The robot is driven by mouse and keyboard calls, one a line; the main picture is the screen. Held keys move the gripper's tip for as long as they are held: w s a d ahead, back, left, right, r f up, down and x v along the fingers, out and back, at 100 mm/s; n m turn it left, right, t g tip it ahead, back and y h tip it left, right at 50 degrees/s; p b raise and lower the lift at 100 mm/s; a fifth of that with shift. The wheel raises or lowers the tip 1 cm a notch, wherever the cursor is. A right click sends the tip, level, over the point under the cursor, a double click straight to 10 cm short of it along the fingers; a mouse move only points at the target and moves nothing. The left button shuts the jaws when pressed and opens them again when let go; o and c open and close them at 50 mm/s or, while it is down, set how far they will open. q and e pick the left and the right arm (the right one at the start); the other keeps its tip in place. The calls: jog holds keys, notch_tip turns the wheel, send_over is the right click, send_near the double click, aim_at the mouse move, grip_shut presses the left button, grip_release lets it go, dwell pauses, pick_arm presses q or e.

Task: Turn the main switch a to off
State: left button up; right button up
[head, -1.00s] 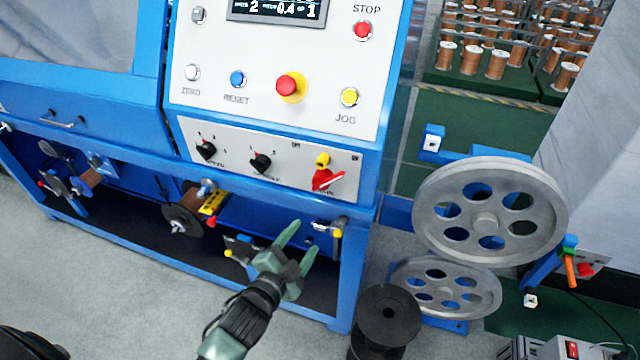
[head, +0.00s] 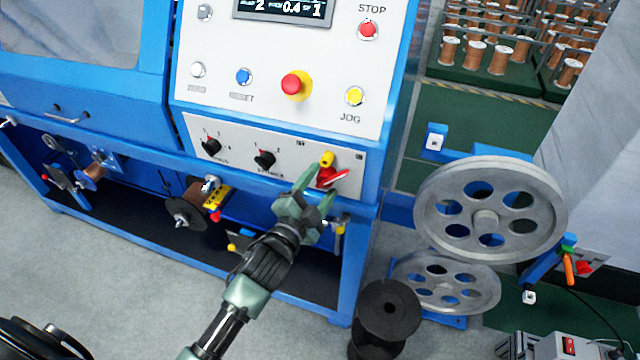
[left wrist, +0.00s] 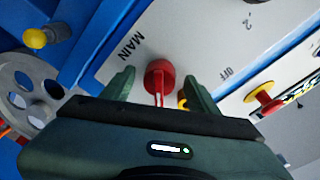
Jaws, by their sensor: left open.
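The main switch (head: 326,181) is a red rotary handle with a pale stripe at the lower right of the white panel, with a yellow part (head: 327,159) just above it. In the left wrist view the red switch (left wrist: 159,74) sits beside the printed word MAIN, and OFF is printed farther right. My left gripper (head: 318,190) is open and points at the panel just below the switch. In the left wrist view the red handle shows between its two fingers (left wrist: 160,80); I cannot tell whether they touch it. My right gripper is not in view.
Two black selector knobs (head: 264,159) sit left of the switch. Above are a red emergency button (head: 292,85) and a yellow JOG button (head: 355,96). Grey pulleys (head: 488,215) stand to the right, with a black spool (head: 388,312) on the floor below.

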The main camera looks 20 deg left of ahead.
pick_arm(q)
grip_shut()
jog(key=shift+n, duration=0.4)
jog(key=n, duration=0.4)
jog(key=shift+f+p, duration=0.1)
jog(key=shift+p, duration=0.3)
jog(key=n+p, duration=0.1)
jog(key=n, duration=0.3)
jog(key=shift+d+n+t, duration=0.1)
jog(key=shift+n+t, duration=0.2)
jog(key=shift+t, duration=0.1)
jog(key=n+p, duration=0.1)
jog(key=n, duration=0.3)
jog(key=n+y, duration=0.1)
jog(key=n, duration=0.4)
jog(key=shift+d+f+y+p, duration=0.2)
jog(key=shift+y+p, duration=0.1)
jog(key=shift+p, duration=0.1)
jog(key=shift+n, duration=0.5)
grip_release()
jog(key=shift+r, duration=0.1)
